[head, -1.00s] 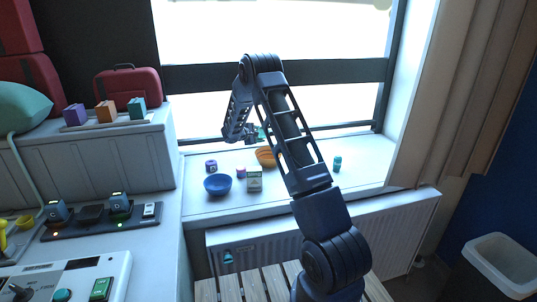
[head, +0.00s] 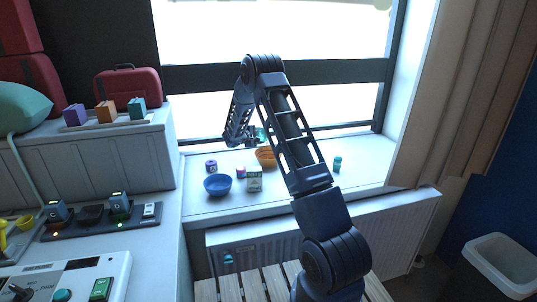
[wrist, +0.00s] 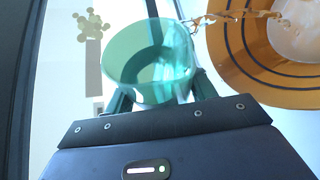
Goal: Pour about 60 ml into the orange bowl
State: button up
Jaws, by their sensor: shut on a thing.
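The orange bowl (head: 264,158) stands on the windowsill, partly hidden behind my arm. In the wrist view the bowl (wrist: 258,75) fills the upper right, with dark rings inside and pale liquid at its middle. My gripper (wrist: 155,100) is shut on a translucent green cup (wrist: 130,68), which shows only as a small patch in the head view (head: 261,134). The cup is tilted, beside and above the bowl. A thin brownish stream (wrist: 235,16) runs from the cup's rim across to the bowl. The amount in each cannot be read.
The window is close behind. The sill's right part is mostly clear.

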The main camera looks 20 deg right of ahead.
jog(key=shift+s+f+m+t, duration=0.1)
jog(key=shift+f+m+t, duration=0.1)
jog(key=shift+m+t, duration=0.15)
dwell(1.1)
jog(key=shift+s+d+r+m, duration=0.2)
jog(key=shift+s+r+m, duration=0.1)
jog(key=shift+s+m, duration=0.2)
dwell(0.5)
jog(key=shift+w+f+n, duration=0.2)
jog(key=shift+w+n, duration=0.15)
jog(key=shift+w, duration=0.1)
jog(key=shift+w+a+n, duration=0.15)
jog(key=shift+w+n, duration=0.05)
jog(key=shift+n, duration=0.1)
jog(key=shift+r+n+g, duration=0.5)
jog(key=shift+n+g, duration=0.25)
jog(key=shift+n, duration=0.15)
jog(key=shift+s+f+n+g, duration=0.1)
jog(key=shift+f+n+g, duration=0.45)
jog(key=shift+n, duration=0.25)
jog(key=shift+r, duration=0.25)
jog(key=shift+n+g, duration=0.25)
jog(key=shift+n, duration=0.05)
